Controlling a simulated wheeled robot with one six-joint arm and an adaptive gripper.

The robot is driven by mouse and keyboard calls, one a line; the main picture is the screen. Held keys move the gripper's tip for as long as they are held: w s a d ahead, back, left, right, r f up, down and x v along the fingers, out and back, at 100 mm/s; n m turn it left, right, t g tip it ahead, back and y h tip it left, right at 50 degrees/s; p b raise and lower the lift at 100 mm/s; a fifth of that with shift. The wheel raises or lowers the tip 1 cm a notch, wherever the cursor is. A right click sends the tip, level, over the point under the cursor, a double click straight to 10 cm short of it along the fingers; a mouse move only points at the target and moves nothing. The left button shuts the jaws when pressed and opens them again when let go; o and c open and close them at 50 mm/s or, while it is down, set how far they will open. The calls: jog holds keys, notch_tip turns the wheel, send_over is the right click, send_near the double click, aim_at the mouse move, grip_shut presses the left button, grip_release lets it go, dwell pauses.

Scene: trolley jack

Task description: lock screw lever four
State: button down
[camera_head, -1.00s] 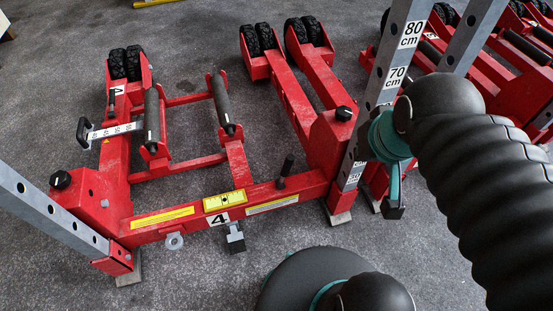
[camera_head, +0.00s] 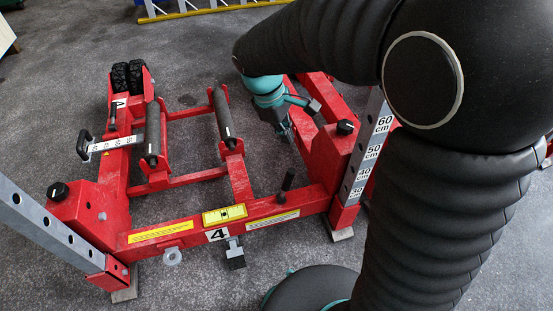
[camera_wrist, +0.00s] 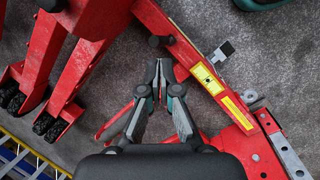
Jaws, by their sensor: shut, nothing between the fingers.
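The red jack marked 4 (camera_head: 217,234) stands on the floor in the head view. A short black lever (camera_head: 287,181) stands up from its front crossbar, right of the yellow labels. A dark knob-like end, probably this lever, shows in the wrist view (camera_wrist: 155,41) just beyond my fingertips. My gripper (camera_head: 286,132) is shut and empty, hanging above the right part of the jack, behind the lever in the picture. Its fingertips also show in the wrist view (camera_wrist: 161,65). The lever and gripper look apart. I cannot tell the lever's lock state.
Grey perforated posts stand at the jack's left (camera_head: 55,235) and right (camera_head: 366,150). Black knobs sit at the left (camera_head: 58,190) and right (camera_head: 345,127) corners. Two dark rollers (camera_head: 222,116) lie inside the frame. A yellow-edged ladder (camera_head: 200,10) lies behind. Grey floor is open in front.

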jog(key=w+a+f+n+h, duration=0.3)
jog(key=a+f+n, duration=0.4)
jog(key=a+f, duration=0.4)
notch_tip(320, 180, down, 3)
jog(key=shift+w+a+f+b, duration=0.1)
jog(key=shift+w+a+b, duration=0.2)
jog(key=shift+w, duration=0.2)
jog(key=shift+d, duration=0.15)
jog(key=b, duration=0.1)
send_near(286, 184)
notch_tip(286, 184, down, 5)
jog(key=w+a, duration=0.1)
jog(key=a, duration=0.1)
jog(key=shift+w+d+f, duration=0.1)
jog(key=shift+d+f, duration=0.1)
jog(key=shift+d, duration=0.85)
jog(key=shift+w+d+f, duration=0.15)
jog(key=shift+d+f, duration=0.1)
jog(key=shift+d, duration=0.8)
jog(key=shift+r, duration=0.1)
